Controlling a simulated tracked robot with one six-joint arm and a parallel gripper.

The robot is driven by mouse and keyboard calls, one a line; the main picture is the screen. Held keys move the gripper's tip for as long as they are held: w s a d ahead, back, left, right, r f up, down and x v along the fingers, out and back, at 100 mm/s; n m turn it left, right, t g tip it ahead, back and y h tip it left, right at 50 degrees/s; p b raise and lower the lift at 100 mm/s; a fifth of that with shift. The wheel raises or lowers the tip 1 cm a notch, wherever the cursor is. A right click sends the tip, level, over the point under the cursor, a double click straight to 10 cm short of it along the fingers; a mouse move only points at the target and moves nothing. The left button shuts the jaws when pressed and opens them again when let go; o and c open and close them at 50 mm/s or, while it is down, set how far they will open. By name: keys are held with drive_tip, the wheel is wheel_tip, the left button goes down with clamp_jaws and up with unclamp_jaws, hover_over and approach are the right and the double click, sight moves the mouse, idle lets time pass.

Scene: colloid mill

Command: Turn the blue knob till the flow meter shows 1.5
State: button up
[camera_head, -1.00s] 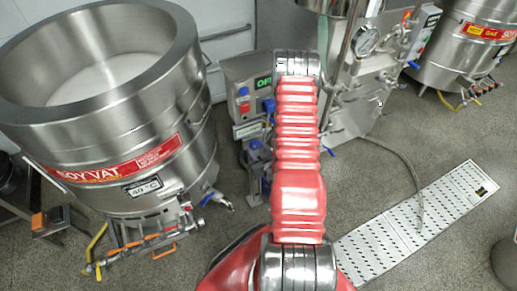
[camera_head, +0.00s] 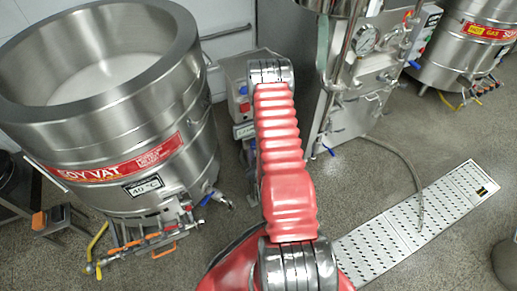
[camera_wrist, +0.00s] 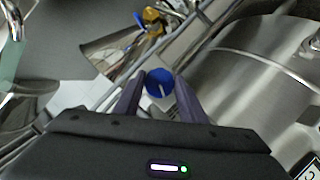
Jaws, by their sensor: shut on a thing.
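The blue knob (camera_wrist: 160,80) shows in the wrist view with a pale pointer line on its face. My gripper (camera_wrist: 161,88) has its two dark fingers on either side of the knob and is shut on it. In the head view my red arm hides the gripper and the knob. I cannot make out a flow meter reading in either view. A round dial gauge (camera_head: 365,39) is on the steel machine at the upper right of the head view, too small to read.
The soy vat (camera_head: 105,105) stands on the left, with pipes and valves (camera_head: 145,240) low at its front. A grey control box (camera_head: 238,85) is partly behind my arm. The steel mill (camera_head: 350,95) is to the right. A floor drain grate (camera_head: 415,225) lies at lower right.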

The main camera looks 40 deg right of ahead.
drive_tip(key=n+h, duration=0.2)
drive_tip(key=n, duration=0.1)
drive_tip(key=shift+a+f+n+t, duration=0.1)
drive_tip(key=shift+n+t, duration=0.3)
idle(0.4)
drive_tip(key=o, duration=1)
